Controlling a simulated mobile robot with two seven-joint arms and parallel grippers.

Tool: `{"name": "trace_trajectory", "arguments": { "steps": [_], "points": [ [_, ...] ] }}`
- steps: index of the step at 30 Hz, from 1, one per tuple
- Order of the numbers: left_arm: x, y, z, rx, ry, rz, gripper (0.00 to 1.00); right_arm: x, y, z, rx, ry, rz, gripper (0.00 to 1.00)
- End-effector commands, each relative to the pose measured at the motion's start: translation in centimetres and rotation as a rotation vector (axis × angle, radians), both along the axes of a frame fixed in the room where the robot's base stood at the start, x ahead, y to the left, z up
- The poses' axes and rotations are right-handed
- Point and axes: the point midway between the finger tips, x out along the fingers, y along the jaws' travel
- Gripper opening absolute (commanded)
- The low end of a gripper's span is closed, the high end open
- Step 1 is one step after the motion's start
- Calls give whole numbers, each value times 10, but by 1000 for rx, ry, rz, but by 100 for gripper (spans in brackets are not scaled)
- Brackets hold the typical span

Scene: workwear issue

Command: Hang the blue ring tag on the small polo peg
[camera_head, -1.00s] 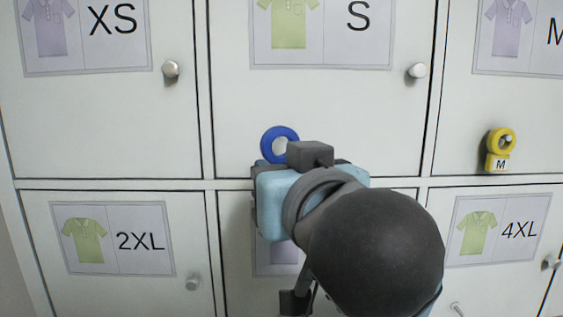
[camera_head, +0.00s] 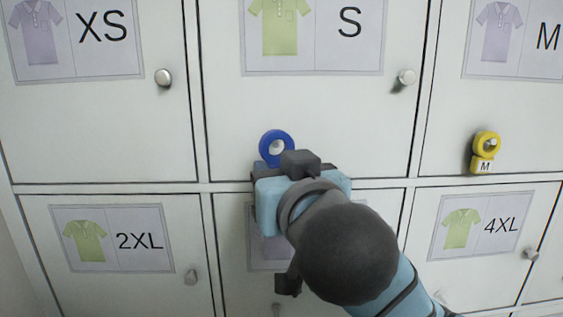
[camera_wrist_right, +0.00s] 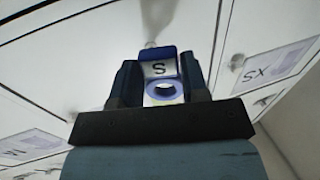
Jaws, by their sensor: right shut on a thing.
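The blue ring tag (camera_head: 276,148) is upright in front of the lower part of the S door in the head view. My right gripper (camera_wrist_right: 160,82) is shut on it, a dark finger on each side. The right wrist view shows its blue ring (camera_wrist_right: 163,91) and its white "S" label. In the head view my wrist hides the fingers and the tag's lower part. A pale patch fills the ring's hole; I cannot tell whether it is the small polo peg or the door, nor whether the ring is around a peg. My left gripper is not in view.
A yellow ring tag (camera_head: 486,146) marked M hangs on a peg on the M door. Round knobs stick out from the S door (camera_head: 407,77) and the XS door (camera_head: 163,78). The 2XL (camera_head: 112,240) and 4XL (camera_head: 481,228) doors are below.

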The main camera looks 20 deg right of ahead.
Motion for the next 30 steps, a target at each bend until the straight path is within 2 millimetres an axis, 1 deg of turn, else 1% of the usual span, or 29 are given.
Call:
{"name": "trace_trajectory", "arguments": {
  "steps": [1,13,14,18,30],
  "points": [
    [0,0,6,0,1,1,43,1,-1,3,-1,2,-1,19],
    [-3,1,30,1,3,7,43,9,-3,1,-3,3,4,19],
    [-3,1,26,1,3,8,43,11,-4,-3,-3,2,3,19],
    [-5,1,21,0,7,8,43,19,-6,-4,-2,1,3,19],
    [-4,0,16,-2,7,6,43,42,-13,-6,-3,2,3,19]
  ]
}}
